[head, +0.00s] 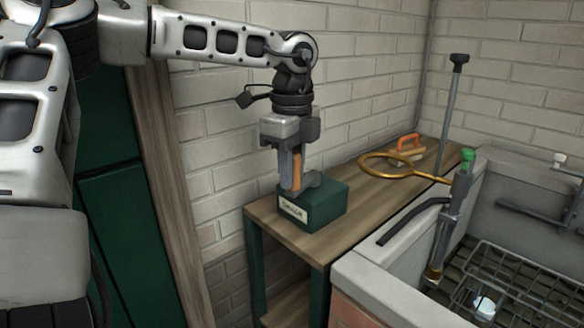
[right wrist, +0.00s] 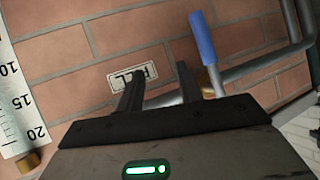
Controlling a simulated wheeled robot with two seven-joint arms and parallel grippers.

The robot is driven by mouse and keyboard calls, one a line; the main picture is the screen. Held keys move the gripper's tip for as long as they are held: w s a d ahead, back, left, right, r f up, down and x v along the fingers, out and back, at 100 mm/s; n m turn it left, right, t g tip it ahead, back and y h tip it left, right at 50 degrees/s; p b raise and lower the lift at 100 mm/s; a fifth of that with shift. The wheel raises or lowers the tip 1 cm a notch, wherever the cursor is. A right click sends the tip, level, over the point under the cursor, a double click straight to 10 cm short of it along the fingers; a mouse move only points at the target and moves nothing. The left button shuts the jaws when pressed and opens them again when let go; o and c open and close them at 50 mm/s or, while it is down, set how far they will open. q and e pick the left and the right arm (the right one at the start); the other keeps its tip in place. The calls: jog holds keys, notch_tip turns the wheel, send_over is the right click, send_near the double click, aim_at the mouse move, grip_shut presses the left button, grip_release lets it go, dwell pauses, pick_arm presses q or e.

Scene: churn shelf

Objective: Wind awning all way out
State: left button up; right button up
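A green box (head: 326,202) with a pale label stands on the wooden shelf top in the head view. A grey crank arm (head: 312,187) lies over the box, with an upright orange handle (head: 296,174) at its left end. My left gripper (head: 291,172) points down above the box, its fingers around the orange handle and hiding part of it. No awning shows in either view. In the right wrist view my right gripper (right wrist: 131,88) has two dark fingers in front of a brick wall, with nothing clearly held.
A gold ring (head: 385,166) and an orange-handled tool (head: 406,147) lie farther back on the shelf (head: 352,225). A grey sink with a wire rack (head: 510,285) is at right. In the right wrist view, a blue-handled lever (right wrist: 203,38) and pipe (right wrist: 262,66) are close by.

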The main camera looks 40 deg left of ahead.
pick_arm(q)
jog(key=o, duration=0.5)
jog(key=shift+r, duration=0.1)
notch_tip(320, 180, up, 16)
jog(key=p, duration=0.1)
jog(key=shift+p, duration=0.3)
